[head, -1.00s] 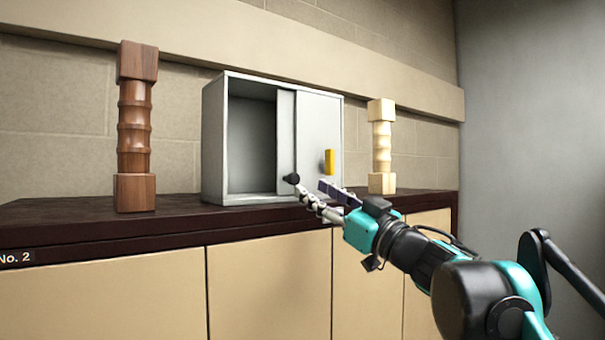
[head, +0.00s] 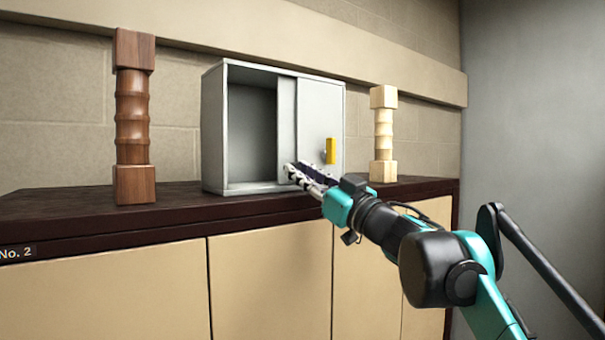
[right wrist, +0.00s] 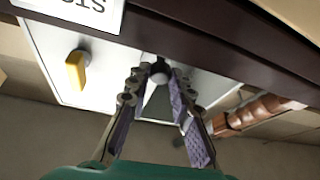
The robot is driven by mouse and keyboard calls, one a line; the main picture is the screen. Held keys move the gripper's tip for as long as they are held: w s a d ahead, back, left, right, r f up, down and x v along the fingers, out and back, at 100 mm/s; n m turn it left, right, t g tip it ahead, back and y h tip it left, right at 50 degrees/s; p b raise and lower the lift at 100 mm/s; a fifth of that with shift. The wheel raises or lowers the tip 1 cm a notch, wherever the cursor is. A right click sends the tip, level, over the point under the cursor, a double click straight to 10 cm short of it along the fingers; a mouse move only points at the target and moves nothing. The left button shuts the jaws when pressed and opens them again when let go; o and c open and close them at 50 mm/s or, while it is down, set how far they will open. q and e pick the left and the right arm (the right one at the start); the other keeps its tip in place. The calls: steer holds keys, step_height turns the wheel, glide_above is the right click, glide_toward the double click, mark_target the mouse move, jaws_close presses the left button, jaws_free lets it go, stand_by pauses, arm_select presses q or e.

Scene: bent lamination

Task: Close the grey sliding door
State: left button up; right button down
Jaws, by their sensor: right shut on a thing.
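A pale grey cabinet (head: 213,135) stands on the dark countertop, its left half open and its interior empty. The grey sliding door (head: 287,120) shows as a narrow strip at the middle, mostly behind the front panel (head: 313,115) with the yellow handle (head: 331,151). My right gripper (head: 296,173) is at the lower part of that strip. In the right wrist view, the fingers (right wrist: 160,82) are closed around a dark round knob (right wrist: 160,71), and the yellow handle (right wrist: 77,70) is off to the left. The fingers hide the knob in the head view. My left gripper is out of view.
A dark turned wooden post (head: 132,120) stands left of the cabinet and a pale one (head: 384,135) right of it. The dark countertop (head: 60,210) is otherwise clear. A grey wall (head: 530,90) closes off the right side.

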steer(key=s+a, duration=0.2)
steer(key=a, duration=0.1)
steer(key=s+a, duration=0.2)
steer(key=a, duration=0.1)
steer(key=s+a, duration=0.2)
steer(key=a, duration=0.1)
steer(key=shift+s+r, duration=0.1)
steer(key=shift+s, duration=0.2)
steer(key=shift+s+a, duration=0.2)
steer(key=shift+a, duration=0.1)
steer(key=shift+w+d, duration=0.1)
steer(key=c, duration=1.4)
jaws_free()
steer(key=shift+o, duration=0.3)
steer(key=shift+a, duration=0.25)
